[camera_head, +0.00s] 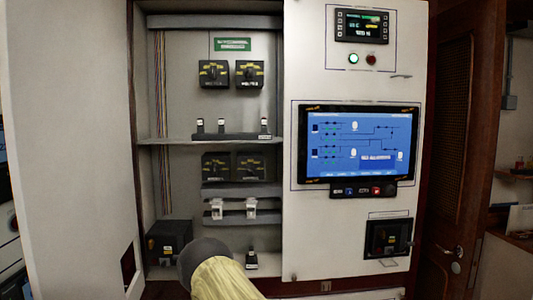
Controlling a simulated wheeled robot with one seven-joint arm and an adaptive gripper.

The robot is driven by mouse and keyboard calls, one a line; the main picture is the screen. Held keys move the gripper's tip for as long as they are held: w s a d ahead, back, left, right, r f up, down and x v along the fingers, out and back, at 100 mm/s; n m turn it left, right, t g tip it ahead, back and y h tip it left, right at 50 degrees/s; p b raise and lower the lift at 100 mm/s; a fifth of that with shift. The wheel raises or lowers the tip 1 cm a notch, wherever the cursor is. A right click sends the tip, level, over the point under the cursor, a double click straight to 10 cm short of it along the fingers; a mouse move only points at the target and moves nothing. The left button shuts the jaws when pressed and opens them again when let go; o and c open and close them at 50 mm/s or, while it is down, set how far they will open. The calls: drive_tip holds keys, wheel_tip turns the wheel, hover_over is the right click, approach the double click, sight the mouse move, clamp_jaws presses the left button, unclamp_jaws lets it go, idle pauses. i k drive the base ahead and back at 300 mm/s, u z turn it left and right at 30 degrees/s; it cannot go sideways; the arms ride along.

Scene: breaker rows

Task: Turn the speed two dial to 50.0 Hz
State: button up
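I cannot tell which control is the speed two dial, since the labels are too small to read. Two black units with knob-like fronts sit side by side on the upper shelf back, a left one (213,73) and a right one (249,73). Two similar dark units sit lower, a left one (217,166) and a right one (251,166), in shadow. A black panel unit (387,237) is set low in the right cabinet face. Part of my arm, pale yellow with a dark rounded end, rises at the bottom centre. My gripper's fingers do not show.
A blue display screen (359,143) and a small digital meter (361,25) with green and red lamps are on the right cabinet face. An open white door (68,130) stands at left. A black box (169,242) sits low in the open bay. A wooden door (449,150) is at right.

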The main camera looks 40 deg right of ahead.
sight(251, 171)
drive_tip(key=k, duration=0.65)
drive_tip(key=z, duration=0.45)
drive_tip(key=i, duration=0.7)
drive_tip(key=z, duration=0.25)
